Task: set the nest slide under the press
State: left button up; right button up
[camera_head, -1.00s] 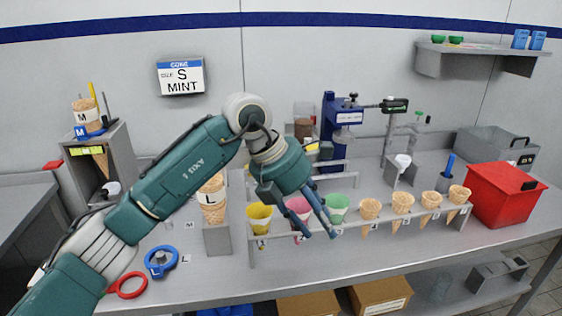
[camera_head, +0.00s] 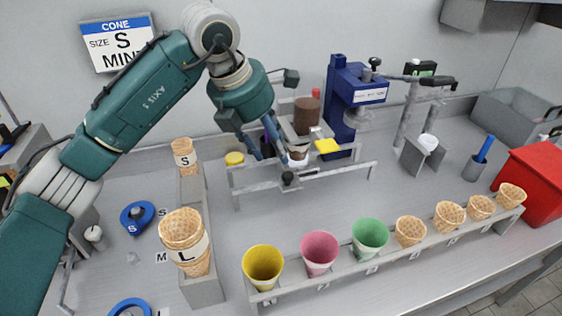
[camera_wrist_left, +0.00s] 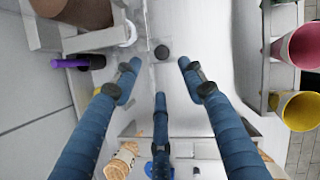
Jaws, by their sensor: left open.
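The blue press (camera_head: 355,98) stands upright at the back, with a grey round head (camera_head: 357,117) on its front. Left of it is a low grey rail frame (camera_head: 318,176). A black knob (camera_head: 288,178) stands at the frame's front; it appears to belong to the nest slide, whose body I cannot separate clearly from the frame. My left gripper (camera_head: 268,152) is open and empty, pointing down over the left part of the frame, behind the knob in the picture. In the left wrist view the knob (camera_wrist_left: 162,52) shows beyond and between the spread fingers (camera_wrist_left: 160,75), apart from them. My right gripper is out of view.
A brown-filled dispenser (camera_head: 306,115) with a yellow tab (camera_head: 327,146) stands close by the gripper. In front, a rack (camera_head: 340,278) holds yellow, pink and green cups and several waffle cones. A cone stand (camera_head: 203,290) is at left. Bare counter (camera_head: 300,215) lies between rack and frame.

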aim_at(287, 175)
pick_arm(q)
jog(key=p+x, duration=0.1)
jog(key=x, duration=0.8)
jog(key=shift+d+f+p, duration=0.25)
jog(key=shift+f+p, duration=0.15)
grip_shut()
